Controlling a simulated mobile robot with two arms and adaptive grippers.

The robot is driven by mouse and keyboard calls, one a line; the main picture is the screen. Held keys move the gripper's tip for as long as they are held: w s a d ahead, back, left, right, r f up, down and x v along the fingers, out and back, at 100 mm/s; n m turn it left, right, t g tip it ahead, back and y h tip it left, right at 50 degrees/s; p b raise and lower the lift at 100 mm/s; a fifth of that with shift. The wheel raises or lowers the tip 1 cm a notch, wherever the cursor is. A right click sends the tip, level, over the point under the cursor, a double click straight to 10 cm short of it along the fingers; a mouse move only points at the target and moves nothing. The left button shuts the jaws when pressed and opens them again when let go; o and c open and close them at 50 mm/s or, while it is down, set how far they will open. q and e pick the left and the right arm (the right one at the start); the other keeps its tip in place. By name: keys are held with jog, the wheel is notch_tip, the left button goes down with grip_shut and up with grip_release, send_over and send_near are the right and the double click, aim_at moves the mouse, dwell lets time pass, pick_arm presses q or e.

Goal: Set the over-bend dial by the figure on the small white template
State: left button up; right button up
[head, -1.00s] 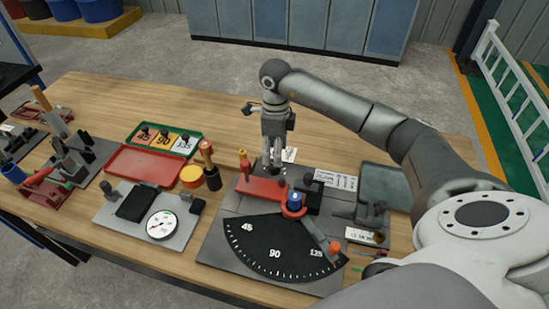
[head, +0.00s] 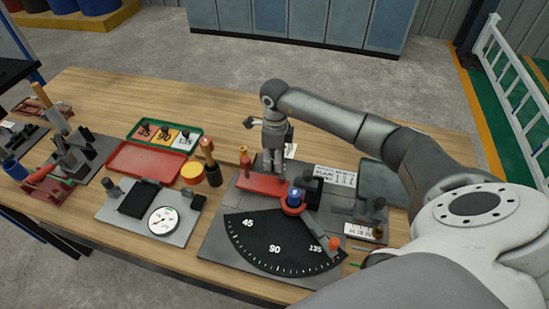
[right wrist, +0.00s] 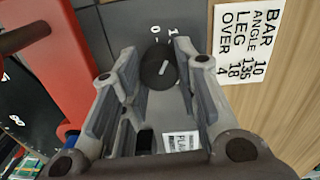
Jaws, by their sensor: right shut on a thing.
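In the right wrist view the over-bend dial (right wrist: 158,70) is a dark round knob with a short white line slanting up to the right. White figures 0 and 1 stand beside it; other marks are hidden by a finger. My right gripper (right wrist: 158,62) is shut on the knob, a finger on either side. It also shows from above in the head view (head: 272,172), hiding the dial. The small white template (right wrist: 246,42) lies on the wood at the right; it reads BAR 10, ANGLE 135, LEG 18, OVER 4. My left gripper is out of view.
A black scale (head: 262,232) marked 45, 90 and 135 has an orange-tipped arm near 135. The red bar (head: 262,187) is close beside my gripper. A red tray (head: 145,160) and a round gauge (head: 163,220) stand left. Bare wood lies behind.

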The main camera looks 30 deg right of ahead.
jog(key=shift+c, duration=0.6)
